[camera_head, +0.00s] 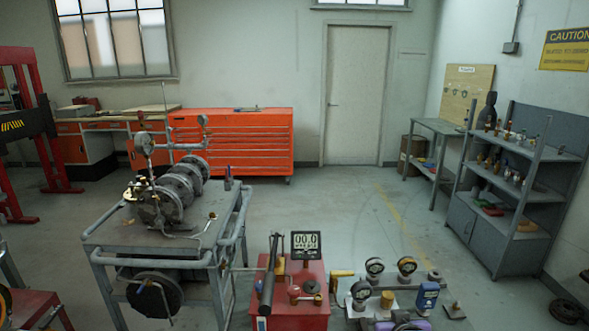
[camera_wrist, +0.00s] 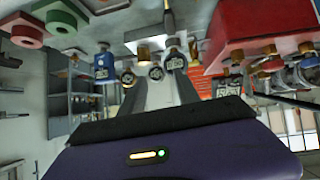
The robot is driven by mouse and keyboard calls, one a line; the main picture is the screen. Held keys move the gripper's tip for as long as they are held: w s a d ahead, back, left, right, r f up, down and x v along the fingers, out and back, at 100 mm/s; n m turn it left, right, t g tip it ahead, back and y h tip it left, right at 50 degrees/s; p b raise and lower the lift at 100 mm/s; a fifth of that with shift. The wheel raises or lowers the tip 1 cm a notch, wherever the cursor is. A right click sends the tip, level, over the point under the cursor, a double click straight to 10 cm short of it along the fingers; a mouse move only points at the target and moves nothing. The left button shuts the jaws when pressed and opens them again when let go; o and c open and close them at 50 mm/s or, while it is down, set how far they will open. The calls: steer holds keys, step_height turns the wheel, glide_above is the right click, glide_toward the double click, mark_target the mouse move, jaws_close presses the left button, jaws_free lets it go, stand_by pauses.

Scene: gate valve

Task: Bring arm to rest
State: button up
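A purple housing with a black edge and a small lit indicator fills the bottom of the wrist view; it looks like part of my gripper (camera_wrist: 170,148). The head view shows only a small purple patch at the bottom edge, by the gauges, which may be my arm. The wrist view looks upside down, with a red box (camera_wrist: 240,30), a blue meter (camera_wrist: 104,65) and gauges (camera_wrist: 155,72) along its top. Nothing is seen held.
A grey workbench with a flanged valve assembly (camera_head: 160,195) stands at left. A red box (camera_head: 295,295) and a gauge (camera_head: 375,266) with a blue meter (camera_head: 427,296) stand close in front. Shelves (camera_head: 515,180) stand at right, an orange cabinet (camera_head: 240,140) behind. The middle floor is clear.

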steer(key=s+a+r+t+b, duration=0.1)
steer(key=s+r+t, duration=0.1)
steer(key=s, duration=2.3)
steer(key=s+a+r+t+y+b, duration=0.1)
steer(key=s+a+r, duration=0.1)
steer(key=s, duration=2.4)
steer(key=shift+a+r+t, duration=0.15)
steer(key=shift+r+t, duration=0.25)
steer(key=shift+r, duration=0.25)
